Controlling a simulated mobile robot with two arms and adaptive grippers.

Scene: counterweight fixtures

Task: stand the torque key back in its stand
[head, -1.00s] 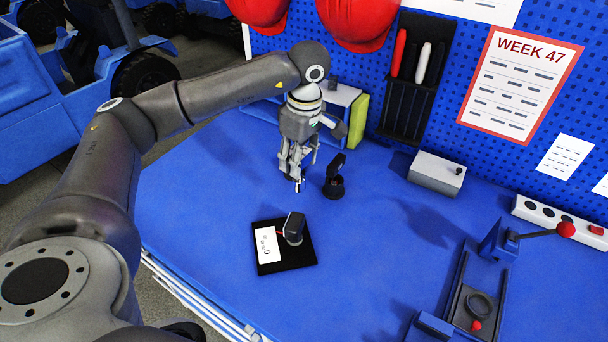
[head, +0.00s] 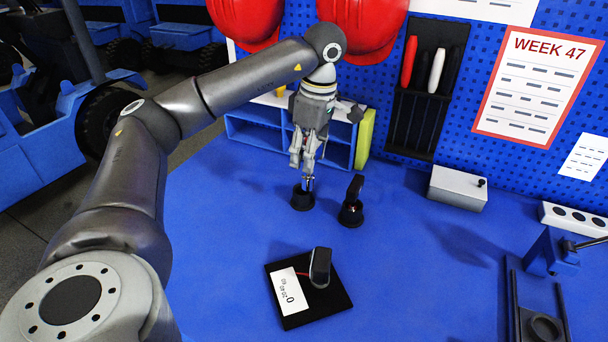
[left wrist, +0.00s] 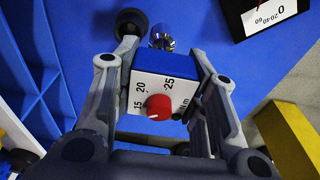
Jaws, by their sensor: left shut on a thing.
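My left gripper (head: 308,180) points down over the blue table and is shut on the torque key (left wrist: 153,90). In the left wrist view the key shows a blue top, a white face marked in Nm and a red knob. A shiny metal end (left wrist: 161,37) shows just beyond it. In the head view the fingers largely hide the key. A round black stand (head: 302,201) sits on the table just below the fingertips. I cannot tell whether the key touches it. My right gripper is not in view.
A black post on a round base (head: 351,212) stands close to the right. A black pad with a gauge card (head: 289,291) lies in front. A blue shelf unit (head: 247,131) is behind, and a grey box (head: 458,188) and a clamp fixture (head: 543,254) are to the right.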

